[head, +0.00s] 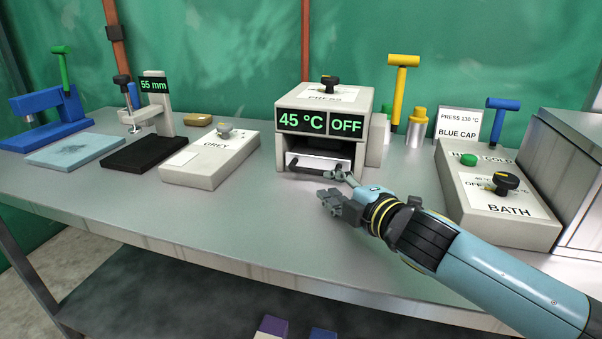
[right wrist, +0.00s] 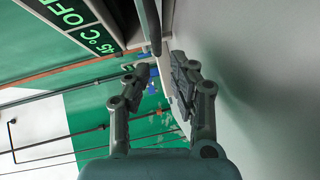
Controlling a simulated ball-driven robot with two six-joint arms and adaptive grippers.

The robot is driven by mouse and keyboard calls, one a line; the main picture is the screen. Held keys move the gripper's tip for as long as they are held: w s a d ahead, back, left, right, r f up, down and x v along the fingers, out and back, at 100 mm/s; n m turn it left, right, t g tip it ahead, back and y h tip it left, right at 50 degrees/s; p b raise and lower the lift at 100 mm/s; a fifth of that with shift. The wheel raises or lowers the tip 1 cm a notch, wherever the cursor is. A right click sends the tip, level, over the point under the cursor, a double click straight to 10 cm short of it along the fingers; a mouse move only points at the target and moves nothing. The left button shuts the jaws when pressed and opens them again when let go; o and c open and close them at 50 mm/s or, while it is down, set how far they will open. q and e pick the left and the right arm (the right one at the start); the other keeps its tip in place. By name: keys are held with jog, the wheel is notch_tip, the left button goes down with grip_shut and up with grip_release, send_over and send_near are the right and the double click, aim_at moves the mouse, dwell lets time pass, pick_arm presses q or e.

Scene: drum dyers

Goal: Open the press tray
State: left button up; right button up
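The press (head: 368,104) is a white box on the bench with a green display reading 45 °C and OFF. Its white tray (head: 305,160) sits low in the front opening, with a dark bar handle (head: 306,168) across its front. The tray looks in, not drawn out. My right gripper (head: 340,191) is just in front of the tray, by the handle's right end. In the right wrist view its fingers (right wrist: 163,82) are apart, with a dark bar (right wrist: 150,22) just beyond the tips. I cannot tell whether the handle lies between them. My left gripper is not in view.
The grey box (head: 205,165) stands left of the press and the bath box (head: 500,215) to the right. A yellow-handled tool (head: 398,85), a bottle (head: 416,130) and a "blue cap" card (head: 458,124) stand right of the press. The bench front (head: 230,230) is clear.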

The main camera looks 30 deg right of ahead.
aim_at(310, 172)
jog(key=w+p, duration=0.1)
jog(key=w, duration=0.3)
jog(key=shift+w+d+r+p, duration=0.1)
jog(key=shift+w+r+p, duration=0.05)
jog(key=shift+w+p, duration=0.2)
jog(key=w, duration=0.2)
jog(key=shift+w+d+f+p, duration=0.1)
jog(key=shift+w+f+p, duration=0.25)
jog(key=shift+w+f, duration=0.15)
jog(key=shift+w, duration=0.55)
jog(key=shift+w+f, duration=0.15)
jog(key=shift+w, duration=0.05)
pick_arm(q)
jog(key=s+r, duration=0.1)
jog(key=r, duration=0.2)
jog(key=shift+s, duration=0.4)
pick_arm(e)
grip_shut()
